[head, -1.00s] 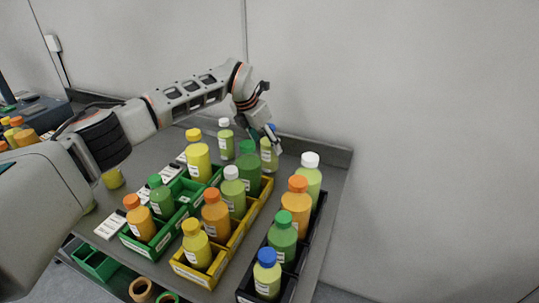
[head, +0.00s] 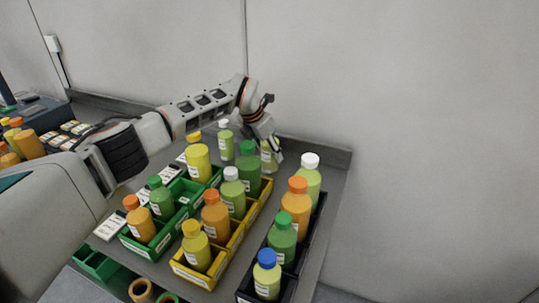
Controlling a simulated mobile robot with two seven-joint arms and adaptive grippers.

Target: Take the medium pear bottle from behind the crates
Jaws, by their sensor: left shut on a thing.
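A pale green bottle (head: 268,158) stands at the back of the table, behind the crates. Its cap is hidden by my left gripper (head: 271,146), which is shut on its upper part from above. Another pale green bottle (head: 226,145) with a white cap stands to the left, also behind the crates. The crates are a green crate (head: 137,247), a yellow crate (head: 192,277) and a black crate (head: 247,294), all holding bottles. My right gripper is out of view.
A tall dark green bottle (head: 249,168) in the yellow crate stands just in front of the held bottle. A white-capped bottle (head: 311,178) is at the black crate's far end. The table's raised back edge (head: 318,153) and the wall are close behind.

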